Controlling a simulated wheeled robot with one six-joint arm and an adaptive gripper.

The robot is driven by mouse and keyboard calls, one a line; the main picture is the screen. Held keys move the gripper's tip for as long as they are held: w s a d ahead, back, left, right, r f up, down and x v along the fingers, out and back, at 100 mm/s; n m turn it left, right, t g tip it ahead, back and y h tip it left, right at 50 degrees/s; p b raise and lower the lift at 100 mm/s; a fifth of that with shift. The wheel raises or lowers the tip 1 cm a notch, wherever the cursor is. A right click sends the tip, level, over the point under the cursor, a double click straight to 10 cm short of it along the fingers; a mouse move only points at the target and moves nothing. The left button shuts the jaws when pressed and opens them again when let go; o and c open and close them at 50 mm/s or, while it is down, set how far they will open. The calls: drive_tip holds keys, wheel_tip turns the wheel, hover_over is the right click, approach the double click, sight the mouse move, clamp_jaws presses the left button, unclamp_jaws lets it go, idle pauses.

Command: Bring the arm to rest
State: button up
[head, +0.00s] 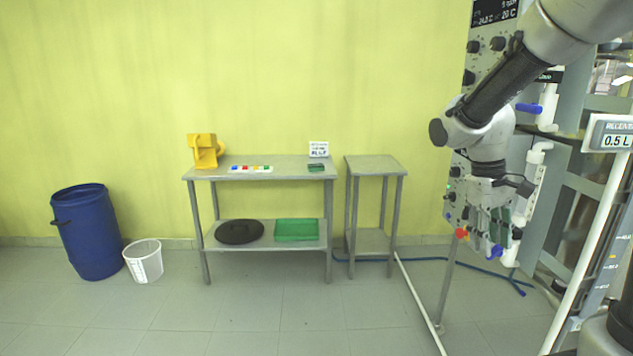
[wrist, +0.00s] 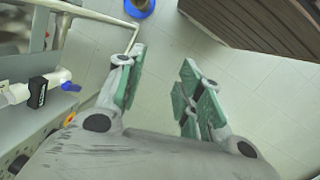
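My gripper (head: 487,240) hangs at the end of my arm on the right of the head view, pointing down in front of the reactor's control panel (head: 456,205). In the wrist view my gripper (wrist: 160,80) has its two green-padded fingers spread apart, with only floor between them. It is open and empty. A blue-handled valve (head: 495,251) and a red knob (head: 461,233) show close by the fingers in the head view; I cannot tell whether they touch.
A steel table (head: 225,174) holds a yellow holder (head: 203,150) and small coloured items. A smaller stand (head: 375,165) is beside it. A blue drum (head: 90,232) and white bucket (head: 144,262) stand left. A white floor pipe (head: 418,300) and blue hose (head: 500,277) lie near the reactor.

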drive_tip(key=s+r+m+t+y, duration=0.1)
drive_tip(key=s+r+t, duration=0.2)
drive_tip(key=s, duration=0.4)
drive_tip(key=s+r+m+t+y, duration=0.1)
drive_tip(key=s+r+m+t, duration=0.1)
drive_tip(key=s+r, duration=0.3)
drive_tip(key=s, duration=0.3)
drive_tip(key=shift+s+d+t, duration=0.15)
drive_tip(key=shift+s+t, duration=0.05)
drive_tip(key=shift+t, duration=0.2)
drive_tip(key=shift+r, duration=0.1)
